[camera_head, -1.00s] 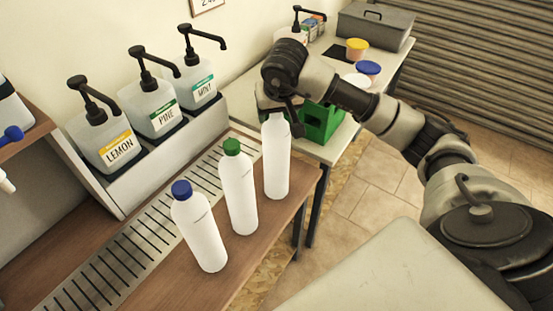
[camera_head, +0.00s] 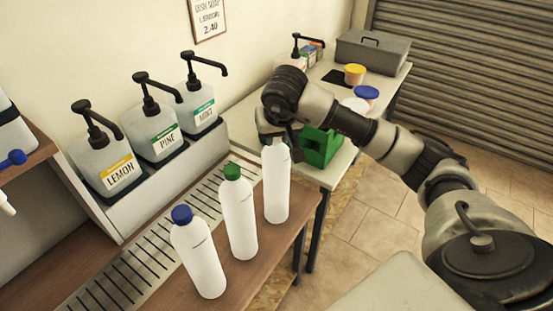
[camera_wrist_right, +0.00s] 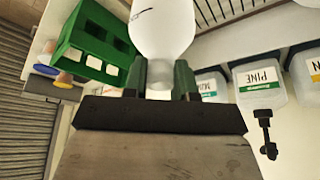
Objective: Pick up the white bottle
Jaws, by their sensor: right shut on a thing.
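Three white bottles stand in a row on the brown counter. The near one has a blue cap (camera_head: 182,214) and the middle one a green cap (camera_head: 232,171). My right gripper is shut on the top of this bottle, coming from above and behind. In the right wrist view, the white bottle (camera_wrist_right: 162,30) sits between the two dark green fingers of the right gripper (camera_wrist_right: 161,82). My left gripper is out of view.
Pump dispensers labelled LEMON (camera_head: 105,160), PINE (camera_head: 155,130) and MINT (camera_head: 199,105) stand behind a slotted metal drain strip (camera_head: 140,268). A green crate-like block (camera_head: 322,148) and small tubs are on the table beyond. The other bottles stand close by on the left.

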